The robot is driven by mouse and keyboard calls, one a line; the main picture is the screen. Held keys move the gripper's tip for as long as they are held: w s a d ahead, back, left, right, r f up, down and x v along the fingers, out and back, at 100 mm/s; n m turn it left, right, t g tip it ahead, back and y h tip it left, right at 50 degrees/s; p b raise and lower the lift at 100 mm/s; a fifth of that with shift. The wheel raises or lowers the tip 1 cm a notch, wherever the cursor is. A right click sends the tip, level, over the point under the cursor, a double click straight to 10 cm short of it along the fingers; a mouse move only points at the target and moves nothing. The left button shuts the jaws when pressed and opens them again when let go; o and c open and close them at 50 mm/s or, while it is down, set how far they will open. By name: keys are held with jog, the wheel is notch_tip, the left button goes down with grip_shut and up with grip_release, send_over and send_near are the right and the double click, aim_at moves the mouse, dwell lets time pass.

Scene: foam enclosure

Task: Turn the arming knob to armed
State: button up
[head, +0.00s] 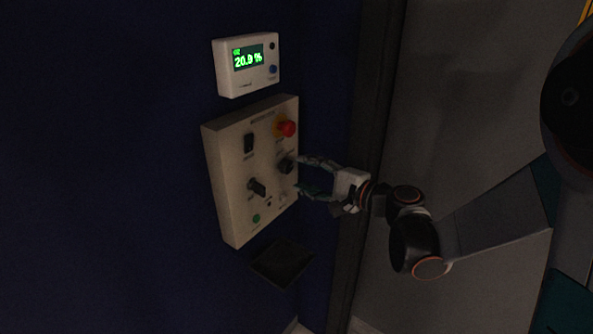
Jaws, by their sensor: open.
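A beige control panel (233,170) is mounted on a dark blue wall in the head view. It carries a black round knob (286,165) at its right, below a red mushroom button (287,128) on a yellow base. A second black knob (257,187), with a lever-like handle, sits lower and further left. The labels are too small to read, so I cannot tell which knob is the arming one or its setting. My gripper (300,177) is open and empty at the panel's right side. Its fingers are close to the right knob; I cannot tell whether they touch it.
A black rocker switch (249,143) and a green button (256,218) are also on the panel. A white display box (228,72) reading 20.9 % hangs above. A dark tray-like shelf (283,264) juts out below. A grey wall (450,110) stands to the right.

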jog(key=v, duration=0.7)
jog(key=shift+s+d, duration=0.1)
jog(key=s+d+f+n+g+h, duration=0.1)
jog(key=s+d+n+h, duration=0.2)
jog(key=s, duration=0.4)
jog(key=s+d+f+n+g+h, duration=0.1)
jog(key=s+d+n+h, duration=0.2)
jog(key=s, duration=0.5)
jog(key=s+d+f+n+g+h, duration=0.1)
jog(key=s+d+n+h, duration=0.3)
jog(key=s, duration=0.4)
jog(key=n+g+h, duration=0.1)
jog(key=h, duration=0.1)
jog(key=shift+f+h, duration=0.2)
jog(key=shift+h, duration=0.2)
jog(key=shift+d, duration=0.15)
jog(key=shift+c, duration=0.3)
